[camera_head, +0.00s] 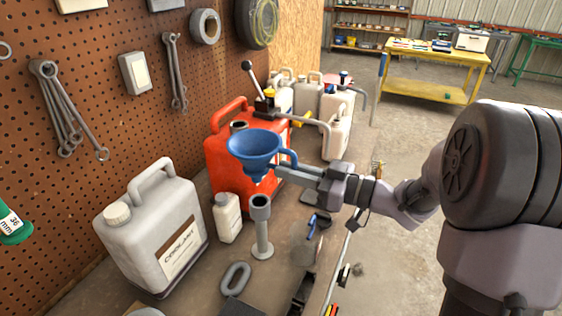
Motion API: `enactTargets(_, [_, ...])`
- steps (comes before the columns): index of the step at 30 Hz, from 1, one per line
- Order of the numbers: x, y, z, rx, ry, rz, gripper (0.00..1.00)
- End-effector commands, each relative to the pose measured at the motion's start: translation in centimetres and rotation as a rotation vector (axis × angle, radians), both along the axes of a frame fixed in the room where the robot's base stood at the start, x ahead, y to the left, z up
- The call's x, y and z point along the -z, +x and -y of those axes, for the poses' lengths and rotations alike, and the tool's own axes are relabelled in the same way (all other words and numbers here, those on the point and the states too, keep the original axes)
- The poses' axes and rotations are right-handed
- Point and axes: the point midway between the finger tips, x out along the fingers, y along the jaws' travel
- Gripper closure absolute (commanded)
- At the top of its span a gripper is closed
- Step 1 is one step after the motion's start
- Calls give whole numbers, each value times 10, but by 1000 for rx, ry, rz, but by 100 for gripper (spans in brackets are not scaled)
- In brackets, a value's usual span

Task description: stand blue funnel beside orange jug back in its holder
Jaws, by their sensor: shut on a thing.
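The blue funnel (256,149) is upright in the air, its wide mouth facing up, in front of the orange jug (223,168). My gripper (281,171) comes in from the right and is shut on the funnel near its handle. A grey stand with a round base and a tubular top (261,228), which looks like the holder, stands upright on the bench below the funnel. Its top opening is empty.
A grey coolant jug (157,238) and a small white bottle (227,218) stand left of the stand. A grey ring (235,278) lies in front. Several white jugs stand behind. A pegboard (110,90) with wrenches bounds the left; the bench edge is at right.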

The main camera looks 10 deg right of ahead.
Motion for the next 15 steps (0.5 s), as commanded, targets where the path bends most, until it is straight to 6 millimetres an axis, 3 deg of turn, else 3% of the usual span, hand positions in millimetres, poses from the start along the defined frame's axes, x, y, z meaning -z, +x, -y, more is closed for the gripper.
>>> enactTargets(15, [38,0,0,1,1,-1,100])
